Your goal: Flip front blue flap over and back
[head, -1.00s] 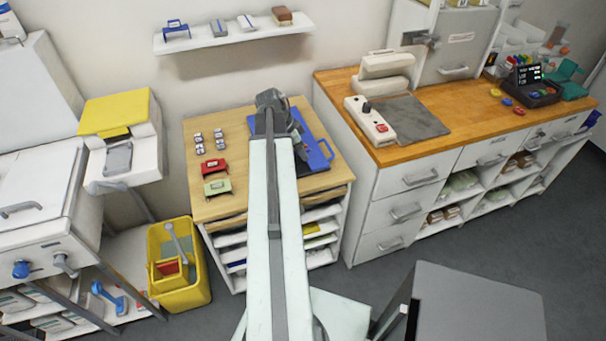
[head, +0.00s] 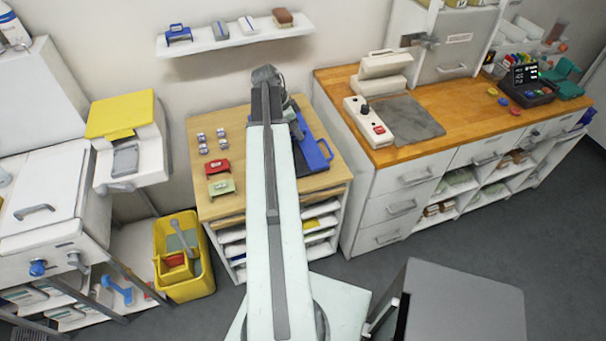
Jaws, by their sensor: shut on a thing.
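The blue flap (head: 317,154), with a handle-like cut-out at its right end, lies on the wooden top of the bench (head: 230,136) beside my arm. A dark panel shows along its left side. My gripper (head: 297,128) is at the far left part of the blue piece, mostly covered by my own arm and wrist. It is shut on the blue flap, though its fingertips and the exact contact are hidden. The flap's left part is also behind my arm, so I cannot tell how far it is tilted.
A red holder (head: 217,167) and a green holder (head: 221,187) sit left of my arm, below several small pale pieces. A wall shelf (head: 232,39) hangs behind. A wooden counter (head: 445,95) stands right and a yellow bucket (head: 184,279) stands left on the floor.

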